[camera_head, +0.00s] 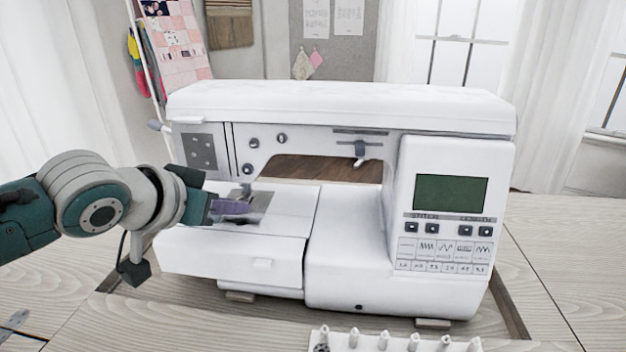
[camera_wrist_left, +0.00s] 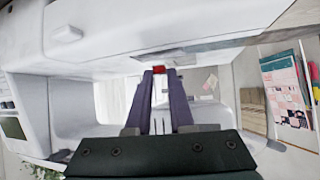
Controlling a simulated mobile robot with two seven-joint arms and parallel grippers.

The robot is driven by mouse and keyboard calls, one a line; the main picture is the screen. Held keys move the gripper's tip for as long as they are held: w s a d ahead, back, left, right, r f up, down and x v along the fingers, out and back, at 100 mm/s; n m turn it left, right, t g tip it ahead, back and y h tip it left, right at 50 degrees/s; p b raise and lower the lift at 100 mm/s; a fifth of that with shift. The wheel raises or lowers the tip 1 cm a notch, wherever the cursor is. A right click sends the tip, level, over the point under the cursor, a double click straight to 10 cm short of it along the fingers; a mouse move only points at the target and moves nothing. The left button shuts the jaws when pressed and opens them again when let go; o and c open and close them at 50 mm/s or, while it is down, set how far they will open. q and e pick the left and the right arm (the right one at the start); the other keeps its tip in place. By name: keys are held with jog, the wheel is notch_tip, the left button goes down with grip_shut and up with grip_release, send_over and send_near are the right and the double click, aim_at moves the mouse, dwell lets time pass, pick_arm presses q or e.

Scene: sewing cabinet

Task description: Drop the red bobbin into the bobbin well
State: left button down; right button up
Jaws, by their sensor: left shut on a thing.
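The red bobbin (camera_wrist_left: 159,70) shows as a small red piece between the fingertips of my left gripper (camera_wrist_left: 160,72) in the left wrist view. The gripper is shut on it. In the head view my left gripper (camera_head: 238,208) reaches in from the left, its purple fingers low over the metal needle plate (camera_head: 261,200) of the white sewing machine (camera_head: 345,240). The bobbin cannot be made out there. The bobbin well is not clearly visible; the fingers cover part of the plate area. My right gripper is not in view.
The machine's needle area and upper arm stand just above and behind the left gripper. A white rack (camera_head: 397,343) with several pegs stands at the front edge. The wooden table (camera_head: 555,235) is clear to the right.

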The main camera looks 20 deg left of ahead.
pick_arm(q)
jog(key=shift+f+b, duration=0.3)
jog(key=shift+f, duration=0.3)
dwell(0.3)
dwell(0.6)
jog(key=c, duration=0.7)
grip_release()
jog(key=p+v, duration=0.4)
jog(key=v, duration=0.6)
jog(key=shift+w, duration=0.1)
